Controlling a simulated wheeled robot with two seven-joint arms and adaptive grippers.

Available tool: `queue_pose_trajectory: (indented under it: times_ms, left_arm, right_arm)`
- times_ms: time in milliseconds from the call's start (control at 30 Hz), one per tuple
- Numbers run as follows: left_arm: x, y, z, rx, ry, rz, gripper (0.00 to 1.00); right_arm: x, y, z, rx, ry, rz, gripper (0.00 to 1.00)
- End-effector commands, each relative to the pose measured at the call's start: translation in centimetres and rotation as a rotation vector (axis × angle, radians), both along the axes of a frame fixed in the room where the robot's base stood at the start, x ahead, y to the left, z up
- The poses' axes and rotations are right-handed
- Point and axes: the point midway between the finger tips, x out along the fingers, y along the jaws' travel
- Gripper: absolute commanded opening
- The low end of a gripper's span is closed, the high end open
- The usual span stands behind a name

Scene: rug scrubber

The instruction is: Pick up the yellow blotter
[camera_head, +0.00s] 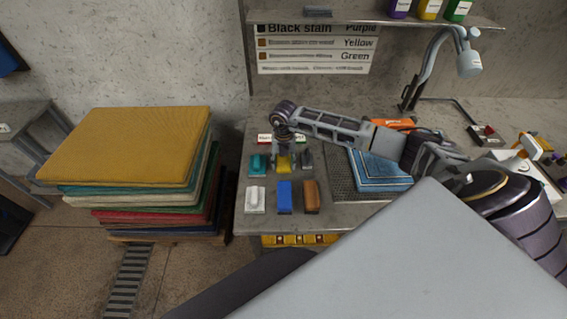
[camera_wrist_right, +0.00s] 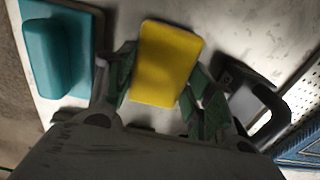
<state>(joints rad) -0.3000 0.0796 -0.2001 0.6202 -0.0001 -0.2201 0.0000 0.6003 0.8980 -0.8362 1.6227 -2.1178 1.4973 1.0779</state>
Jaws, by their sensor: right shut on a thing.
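The yellow blotter (camera_head: 283,163) is in the back row of blotters on the workbench, partly hidden by my right gripper. In the right wrist view the yellow blotter (camera_wrist_right: 166,64) fills the space between the green-padded fingers. My right gripper (camera_wrist_right: 164,88) is shut on it, with one finger at each side. In the head view my right gripper (camera_head: 284,150) reaches down over it from above. I cannot tell whether the blotter touches the bench or is slightly lifted. My left gripper is not in view.
A teal blotter (camera_head: 258,164) stands left of the yellow one, and a dark grey one (camera_head: 306,159) right. White (camera_head: 255,199), blue (camera_head: 285,197) and brown (camera_head: 312,196) blotters stand in front. Stacked rugs (camera_head: 130,147) stand left of the bench.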

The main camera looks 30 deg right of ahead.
Motion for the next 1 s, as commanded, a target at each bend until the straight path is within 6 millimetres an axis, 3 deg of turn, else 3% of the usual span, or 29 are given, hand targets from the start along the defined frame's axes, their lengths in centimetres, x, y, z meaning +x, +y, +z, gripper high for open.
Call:
queue_pose_trajectory:
  times_ms: [267,800,1000]
  left_arm:
    - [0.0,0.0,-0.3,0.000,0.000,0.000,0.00]
    - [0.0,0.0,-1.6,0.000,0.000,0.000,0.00]
    - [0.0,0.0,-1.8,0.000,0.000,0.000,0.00]
  right_arm:
    - [0.1,-0.1,1.1,-0.001,-0.002,0.000,0.35]
    - [0.1,0.0,8.4,0.000,-0.004,0.001,0.35]
    - [0.0,0.0,9.8,0.000,0.000,-0.001,0.35]
